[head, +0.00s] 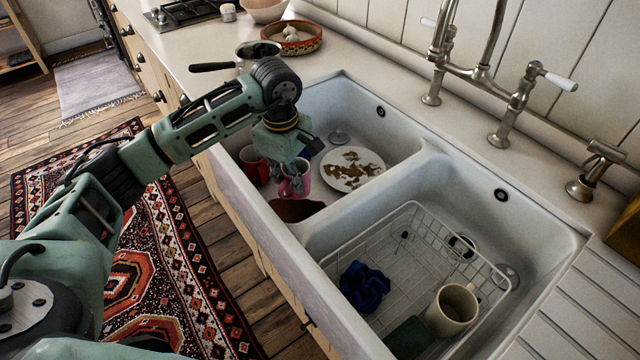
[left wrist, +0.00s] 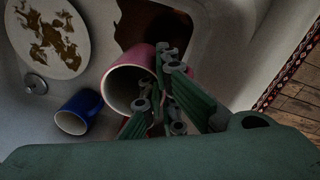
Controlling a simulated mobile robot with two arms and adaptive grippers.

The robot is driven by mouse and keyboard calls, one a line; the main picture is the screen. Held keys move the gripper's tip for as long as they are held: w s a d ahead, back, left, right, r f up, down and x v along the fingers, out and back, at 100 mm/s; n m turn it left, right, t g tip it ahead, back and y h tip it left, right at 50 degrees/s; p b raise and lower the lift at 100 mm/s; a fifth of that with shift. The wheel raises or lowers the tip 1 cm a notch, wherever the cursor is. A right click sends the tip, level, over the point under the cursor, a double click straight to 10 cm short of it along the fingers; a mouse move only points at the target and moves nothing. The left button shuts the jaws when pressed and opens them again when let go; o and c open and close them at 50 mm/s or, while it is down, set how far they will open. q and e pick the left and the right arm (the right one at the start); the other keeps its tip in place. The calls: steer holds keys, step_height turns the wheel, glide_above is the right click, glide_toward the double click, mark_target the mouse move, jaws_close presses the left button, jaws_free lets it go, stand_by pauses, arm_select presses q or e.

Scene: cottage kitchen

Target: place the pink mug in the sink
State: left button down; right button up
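The pink mug (head: 294,188) is inside the left basin of the white sink (head: 345,210), near the front wall. My left gripper (head: 291,172) reaches down to it from above. In the left wrist view the mug (left wrist: 118,84) has its mouth turned towards the camera. The left gripper's fingers (left wrist: 160,85) close in on its wall, one at the mouth and one outside. They look shut on the wall. Whether the mug's base touches the basin floor is hidden. My right gripper is not in view.
The left basin also holds a red mug (head: 252,163), a stained plate (head: 353,169), a blue mug (left wrist: 78,112) and a brown dish (head: 297,210). The right basin has a wire rack (head: 410,215), a beige mug (head: 453,308) and a blue cloth (head: 364,287). A pan (head: 256,50) stands on the counter.

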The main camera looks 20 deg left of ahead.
mark_target(290, 193)
arm_select(q)
step_height(290, 193, down, 6)
steer(key=shift+r+p, duration=0.1)
steer(key=shift+p, duration=0.3)
steer(key=shift+f, duration=0.65)
step_height(290, 193, down, 3)
steer(key=shift+f, duration=0.1)
steer(key=shift+w+f, duration=0.1)
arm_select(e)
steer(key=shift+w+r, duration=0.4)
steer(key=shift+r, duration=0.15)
arm_select(q)
steer(key=shift+f, duration=0.15)
steer(key=c, duration=2)
jaws_free()
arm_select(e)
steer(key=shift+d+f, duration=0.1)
